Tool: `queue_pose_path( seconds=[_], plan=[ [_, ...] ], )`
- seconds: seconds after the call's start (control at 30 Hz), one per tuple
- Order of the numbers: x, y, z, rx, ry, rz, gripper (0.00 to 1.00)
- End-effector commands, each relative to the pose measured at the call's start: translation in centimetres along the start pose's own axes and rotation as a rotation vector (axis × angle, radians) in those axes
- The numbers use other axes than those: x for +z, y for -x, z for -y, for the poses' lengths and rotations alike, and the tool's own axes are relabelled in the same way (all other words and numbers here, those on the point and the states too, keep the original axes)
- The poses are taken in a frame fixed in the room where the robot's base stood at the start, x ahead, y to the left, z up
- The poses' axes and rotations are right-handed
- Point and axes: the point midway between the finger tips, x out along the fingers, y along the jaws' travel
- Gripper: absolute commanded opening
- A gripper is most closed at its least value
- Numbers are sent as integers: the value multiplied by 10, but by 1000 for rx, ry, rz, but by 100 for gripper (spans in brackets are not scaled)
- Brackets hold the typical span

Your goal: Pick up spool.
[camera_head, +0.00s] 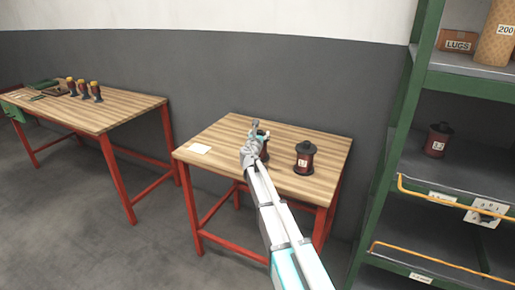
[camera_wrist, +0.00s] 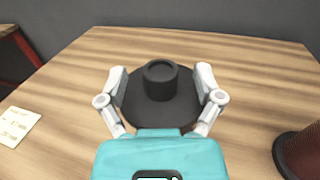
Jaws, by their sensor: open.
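A dark spool (camera_wrist: 160,83) with a round flange and a raised hub stands on the wooden table, seen from above in the wrist view. My gripper (camera_wrist: 160,76) is open, with one finger on each side of the spool's top; I cannot tell whether they touch it. In the head view my gripper (camera_head: 254,130) is over the middle of the table and hides most of this spool (camera_head: 264,143). A second spool (camera_head: 305,157), dark with a red body and white label, stands to the right. Its edge shows in the wrist view (camera_wrist: 302,153).
A paper note (camera_head: 200,149) lies on the table's left corner. A green shelf rack (camera_head: 401,125) stands close on the right, holding another spool (camera_head: 437,139) and boxes. Floor between the tables is clear.

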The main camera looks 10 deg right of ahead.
Motion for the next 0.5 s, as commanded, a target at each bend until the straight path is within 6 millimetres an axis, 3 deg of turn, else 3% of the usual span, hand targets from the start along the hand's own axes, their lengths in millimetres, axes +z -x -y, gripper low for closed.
queue_pose_path(
  seconds=[0.13, 0.5],
  plan=[
    [0, -11, -1, 0, 0, 0, 84],
    [0, -12, 0, 0, 0, 0, 84]
  ],
)
